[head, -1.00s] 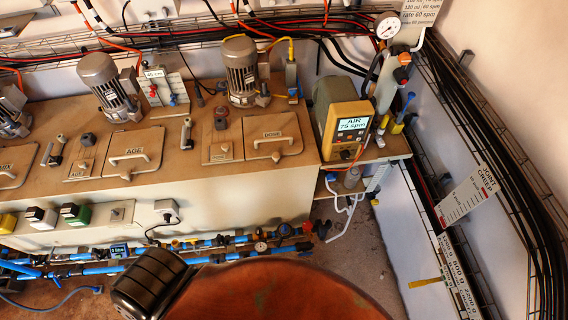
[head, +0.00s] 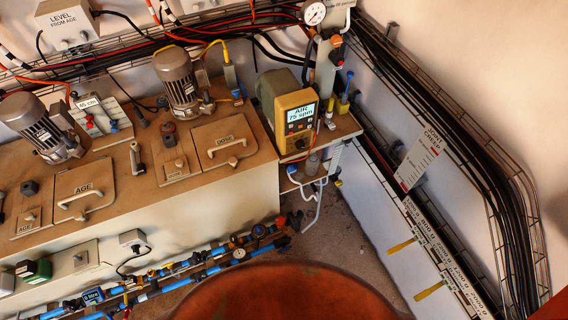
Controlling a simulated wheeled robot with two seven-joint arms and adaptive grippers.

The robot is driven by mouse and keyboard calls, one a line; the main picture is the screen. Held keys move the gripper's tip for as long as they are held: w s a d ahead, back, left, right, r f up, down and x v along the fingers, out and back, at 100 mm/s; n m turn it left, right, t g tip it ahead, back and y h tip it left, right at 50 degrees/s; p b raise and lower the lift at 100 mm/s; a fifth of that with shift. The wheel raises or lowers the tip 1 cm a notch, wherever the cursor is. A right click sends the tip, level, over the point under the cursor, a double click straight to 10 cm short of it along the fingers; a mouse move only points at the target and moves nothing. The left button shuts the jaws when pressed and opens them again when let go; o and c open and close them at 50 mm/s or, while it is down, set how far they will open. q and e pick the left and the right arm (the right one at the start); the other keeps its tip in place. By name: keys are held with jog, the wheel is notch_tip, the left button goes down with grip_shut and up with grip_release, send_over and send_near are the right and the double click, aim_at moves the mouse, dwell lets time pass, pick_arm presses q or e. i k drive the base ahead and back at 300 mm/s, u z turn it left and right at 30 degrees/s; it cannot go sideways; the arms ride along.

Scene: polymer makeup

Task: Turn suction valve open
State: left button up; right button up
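Blue pipes (head: 202,275) with several small fittings run along the foot of the tank bench at the lower left and middle. Red and dark fittings (head: 290,221) sit at their right end, near the bench corner. A small round gauge (head: 239,254) is on the pipes. I cannot tell which fitting is the suction valve or how its handle stands. Neither of my grippers is in view.
The bench carries lids marked AGE (head: 84,190) and DOSE (head: 226,141), motors (head: 176,80) and a yellow AIR pump unit (head: 296,112). A large rust-brown rounded surface (head: 290,292) fills the bottom middle. Bare floor (head: 345,245) shows right of the bench.

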aim_at(291, 169)
jog(key=z, duration=0.05)
jog(key=k, duration=1.1)
jog(key=u, duration=0.75)
jog(key=i, duration=1.1)
jog(key=z, duration=0.6)
